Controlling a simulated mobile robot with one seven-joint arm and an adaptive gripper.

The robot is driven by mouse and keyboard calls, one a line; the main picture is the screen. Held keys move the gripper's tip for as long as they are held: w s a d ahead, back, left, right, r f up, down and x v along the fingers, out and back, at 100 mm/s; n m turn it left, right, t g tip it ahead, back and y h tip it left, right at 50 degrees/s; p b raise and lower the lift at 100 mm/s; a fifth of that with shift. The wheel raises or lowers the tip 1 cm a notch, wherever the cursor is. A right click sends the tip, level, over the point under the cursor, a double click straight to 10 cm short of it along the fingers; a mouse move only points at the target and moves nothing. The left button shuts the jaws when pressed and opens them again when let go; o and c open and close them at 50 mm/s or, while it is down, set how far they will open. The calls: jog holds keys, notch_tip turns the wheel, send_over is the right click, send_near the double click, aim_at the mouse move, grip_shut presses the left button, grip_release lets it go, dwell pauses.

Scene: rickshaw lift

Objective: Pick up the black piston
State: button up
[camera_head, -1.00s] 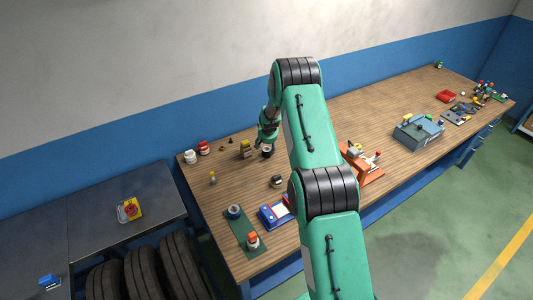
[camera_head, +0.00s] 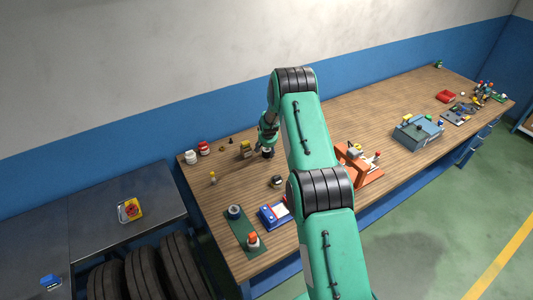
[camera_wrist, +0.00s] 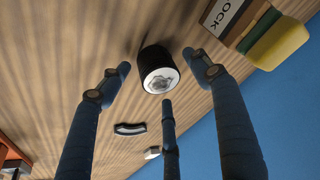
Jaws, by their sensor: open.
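The black piston (camera_wrist: 158,72) is a short black cylinder with a pale, silvery end face, standing on the wooden workbench (camera_wrist: 70,40) in the upper middle of the wrist view. My gripper (camera_wrist: 160,76) is open. Two fingers reach to either side of the piston and a third lies below it in the picture; no finger clearly touches it. In the head view my gripper (camera_head: 268,141) points down over the back left part of the bench, with a dark shape, likely the piston (camera_head: 267,154), right under it.
A yellow-topped block labelled LOCK (camera_wrist: 273,40) stands close to the right finger. In the head view, red and white jars (camera_head: 197,152) stand left, and an orange fixture (camera_head: 358,168) right.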

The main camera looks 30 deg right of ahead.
aim_at(267, 149)
jog(key=shift+x, duration=0.9)
jog(key=c, duration=1.2)
jog(key=shift+r, duration=0.15)
jog(key=shift+r+b, duration=0.5)
jog(key=shift+r, duration=4.4)
